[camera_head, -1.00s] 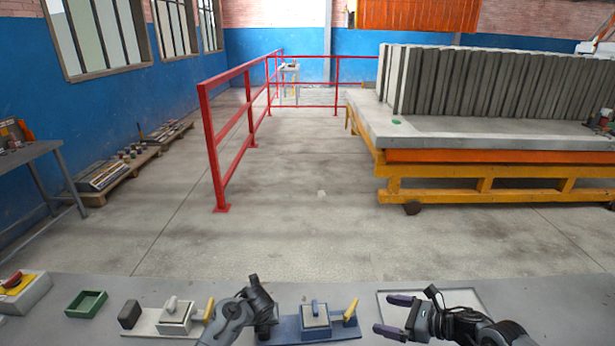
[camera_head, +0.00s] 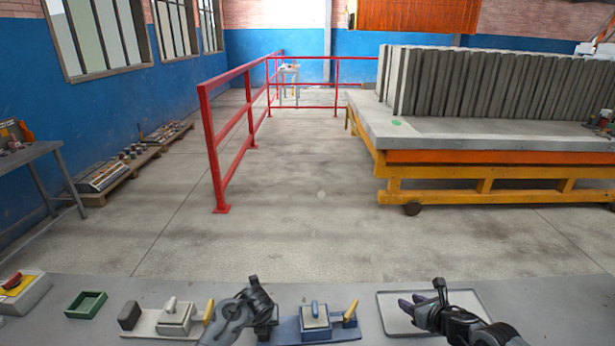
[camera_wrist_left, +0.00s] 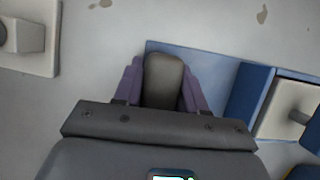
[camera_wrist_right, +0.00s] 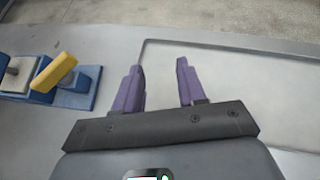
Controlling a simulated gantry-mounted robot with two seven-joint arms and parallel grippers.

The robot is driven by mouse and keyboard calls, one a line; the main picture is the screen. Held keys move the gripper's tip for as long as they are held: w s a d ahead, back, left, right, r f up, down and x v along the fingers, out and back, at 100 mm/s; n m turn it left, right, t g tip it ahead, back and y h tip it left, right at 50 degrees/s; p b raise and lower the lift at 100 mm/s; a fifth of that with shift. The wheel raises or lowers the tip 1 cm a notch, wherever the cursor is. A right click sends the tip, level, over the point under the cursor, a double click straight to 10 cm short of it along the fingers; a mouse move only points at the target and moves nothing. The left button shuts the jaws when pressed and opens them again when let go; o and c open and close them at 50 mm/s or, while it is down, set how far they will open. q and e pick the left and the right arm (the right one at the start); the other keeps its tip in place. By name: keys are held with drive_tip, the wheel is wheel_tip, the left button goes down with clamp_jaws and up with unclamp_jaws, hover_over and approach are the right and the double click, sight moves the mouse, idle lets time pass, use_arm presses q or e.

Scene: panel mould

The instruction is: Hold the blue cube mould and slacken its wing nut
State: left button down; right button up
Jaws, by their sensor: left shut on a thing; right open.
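The blue cube mould (camera_head: 315,318) sits on the table in the head view, with a pale square top, a small blue upright piece and a yellow handle (camera_head: 350,312) at its right end. My left gripper (camera_wrist_left: 162,82) is shut on a dark grey block (camera_wrist_left: 163,80) at the left end of the mould's blue base (camera_wrist_left: 205,72). My arm hides much of that end in the head view. My right gripper (camera_wrist_right: 160,85) is open and empty, right of the mould over a pale tray (camera_head: 395,325). The yellow handle also shows in the right wrist view (camera_wrist_right: 54,72). I cannot tell which part is the wing nut.
A similar white mould (camera_head: 175,318) stands left of my left gripper. The table between the yellow handle and the pale tray is clear.

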drive_tip(key=shift+w+d+f+m+h, duration=0.1)
drive_tip(key=shift+w+d+m+h, duration=0.1)
drive_tip(key=shift+m+h, duration=0.25)
drive_tip(key=shift+w+d+f+m+h, duration=0.15)
drive_tip(key=shift+m+h, duration=0.2)
drive_tip(key=shift+h, duration=0.2)
drive_tip(key=shift+w+m+t+h, duration=0.1)
drive_tip(key=shift+m+t+h, duration=0.2)
drive_tip(key=shift+m+h, duration=0.45)
drive_tip(key=shift+r+m+h, duration=0.1)
drive_tip(key=shift+m+h, duration=0.65)
drive_tip(key=shift+h, duration=0.1)
drive_tip(key=m+h, duration=0.1)
drive_tip(key=h, duration=0.1)
drive_tip(key=m+h, duration=0.3)
drive_tip(key=m, duration=0.2)
approach(350, 310)
drive_tip(key=x, duration=1.1)
drive_tip(key=shift+a, duration=0.1)
